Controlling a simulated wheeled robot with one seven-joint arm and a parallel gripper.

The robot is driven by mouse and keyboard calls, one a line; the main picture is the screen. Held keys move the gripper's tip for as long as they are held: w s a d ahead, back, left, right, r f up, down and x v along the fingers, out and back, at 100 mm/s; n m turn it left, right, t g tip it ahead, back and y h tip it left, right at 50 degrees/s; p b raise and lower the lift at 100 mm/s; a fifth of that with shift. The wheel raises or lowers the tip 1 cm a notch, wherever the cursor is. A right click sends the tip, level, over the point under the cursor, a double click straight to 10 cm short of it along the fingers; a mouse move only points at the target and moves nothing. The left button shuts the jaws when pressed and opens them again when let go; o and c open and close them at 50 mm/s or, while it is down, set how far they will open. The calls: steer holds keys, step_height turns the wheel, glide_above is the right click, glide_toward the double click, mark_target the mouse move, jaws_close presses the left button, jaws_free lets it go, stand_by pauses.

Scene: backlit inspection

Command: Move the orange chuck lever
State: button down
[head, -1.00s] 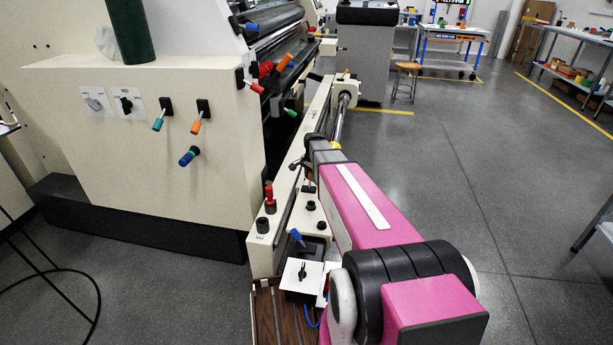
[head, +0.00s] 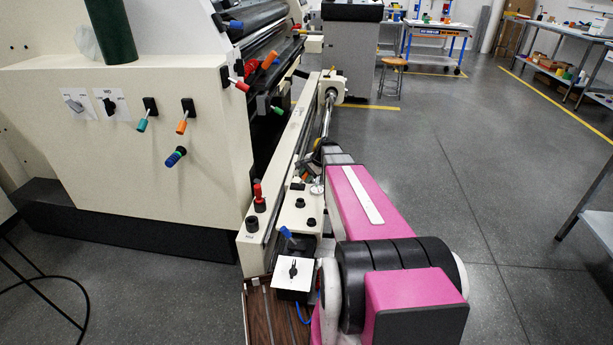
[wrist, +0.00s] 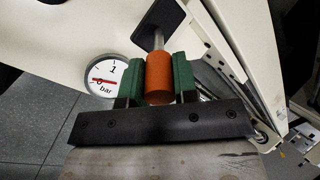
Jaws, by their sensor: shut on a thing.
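The orange chuck lever shows in the wrist view as a stubby orange cylindrical handle (wrist: 159,78) on a metal stem, which rises from a dark plate on a pale panel. My gripper (wrist: 158,84) is shut on this handle, with one green-padded finger on each side. In the head view my pink and black arm reaches forward along the cream rail. Its far end is beside the rail, and the grip itself is too small and covered to make out there.
A round pressure gauge (wrist: 109,77) sits close left of my fingers. The cream cabinet carries other levers, one orange-tipped (head: 182,126) and one teal-tipped (head: 142,124). A red-knobbed fitting (head: 258,194) and a switch box (head: 292,274) stand near my arm. Open floor lies right.

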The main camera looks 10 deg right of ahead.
steer(key=c, duration=0.9)
jaws_free()
steer(key=v, duration=1)
steer(key=shift+d+r, duration=0.15)
steer(key=shift+r, duration=0.25)
